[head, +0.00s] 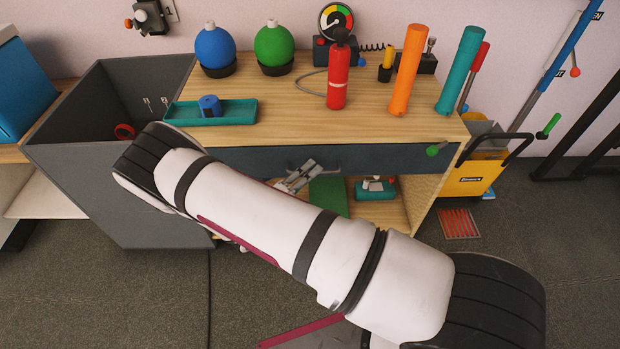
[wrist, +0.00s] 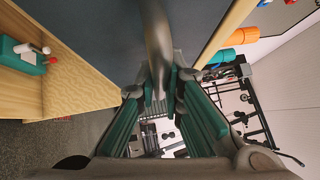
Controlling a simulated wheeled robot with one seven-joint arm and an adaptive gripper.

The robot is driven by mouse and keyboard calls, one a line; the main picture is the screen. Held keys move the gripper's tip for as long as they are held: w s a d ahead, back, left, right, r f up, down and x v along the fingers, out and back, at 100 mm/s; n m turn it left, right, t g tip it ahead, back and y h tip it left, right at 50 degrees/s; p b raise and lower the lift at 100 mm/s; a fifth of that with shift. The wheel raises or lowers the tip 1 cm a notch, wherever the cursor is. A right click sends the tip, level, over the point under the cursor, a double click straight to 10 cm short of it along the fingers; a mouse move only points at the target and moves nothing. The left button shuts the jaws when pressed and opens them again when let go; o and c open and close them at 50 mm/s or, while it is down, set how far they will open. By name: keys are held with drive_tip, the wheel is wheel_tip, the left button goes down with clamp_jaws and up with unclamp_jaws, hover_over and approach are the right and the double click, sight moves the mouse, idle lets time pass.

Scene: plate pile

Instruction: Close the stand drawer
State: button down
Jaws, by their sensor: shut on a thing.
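The wooden stand (head: 300,118) has a dark blue drawer front (head: 392,158) just below its top board. No inside of the drawer shows in the head view, and I cannot tell whether a small gap is left. The drawer's grey handle (head: 331,168) is on the middle of the front. My gripper (head: 300,177) is at the handle, partly hidden behind my arm. In the wrist view the handle (wrist: 158,42) runs down between the teal-padded fingers of my gripper (wrist: 160,92), which are shut on it. The dark drawer front (wrist: 90,35) fills the top of that view.
On the stand are a teal tray (head: 230,113), a blue ball (head: 214,47), a green ball (head: 273,45), a red cylinder (head: 338,82), an orange tube (head: 406,70) and a teal tube (head: 459,70). A grey bin (head: 130,190) stands left. A yellow cart (head: 468,180) stands right.

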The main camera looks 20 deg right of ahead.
drive_tip(key=c, duration=1.7)
unclamp_jaws()
drive_tip(key=shift+w, duration=0.3)
drive_tip(key=v, duration=1.2)
drive_tip(key=shift+s, duration=0.1)
